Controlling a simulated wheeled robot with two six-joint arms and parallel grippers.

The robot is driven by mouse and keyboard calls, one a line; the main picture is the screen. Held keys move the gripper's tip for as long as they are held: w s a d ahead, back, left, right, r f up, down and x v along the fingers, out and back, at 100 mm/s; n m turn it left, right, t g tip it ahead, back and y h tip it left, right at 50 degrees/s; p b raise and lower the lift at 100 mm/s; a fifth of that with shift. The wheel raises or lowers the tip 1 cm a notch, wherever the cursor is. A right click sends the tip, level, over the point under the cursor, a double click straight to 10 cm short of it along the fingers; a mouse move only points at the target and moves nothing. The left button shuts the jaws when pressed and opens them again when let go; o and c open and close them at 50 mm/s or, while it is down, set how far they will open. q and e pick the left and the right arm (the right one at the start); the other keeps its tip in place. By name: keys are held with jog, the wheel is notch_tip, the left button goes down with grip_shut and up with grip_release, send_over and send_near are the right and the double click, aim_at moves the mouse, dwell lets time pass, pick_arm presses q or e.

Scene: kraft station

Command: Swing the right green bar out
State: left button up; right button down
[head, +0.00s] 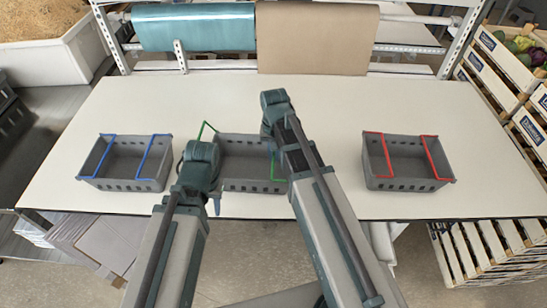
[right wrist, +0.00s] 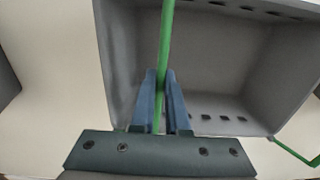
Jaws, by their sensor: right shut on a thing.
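The grey crate (head: 240,186) with green bars stands mid-table, partly hidden by both my arms. The right green bar (right wrist: 165,45) runs between the blue fingers of my right gripper (right wrist: 160,80), which is shut on it. In the right wrist view this bar still lies across the crate's opening. In the head view, my right gripper (head: 270,147) is over the crate's right part and its arm hides most of that bar. The left green bar (head: 204,131) sticks out past the crate's back left rim. My left gripper (head: 216,197) is by the crate's front left; its jaw state is unclear.
A grey crate with blue bars (head: 92,183) stands to the left, and one with red bars (head: 400,184) to the right. Both have bars across their tops. The white table (head: 330,100) is clear behind the crates. Paper rolls (head: 195,28) hang at the back.

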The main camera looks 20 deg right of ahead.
jog(key=shift+d+r+p, duration=0.1)
jog(key=shift+r+p, duration=0.4)
jog(key=shift+r, duration=0.3)
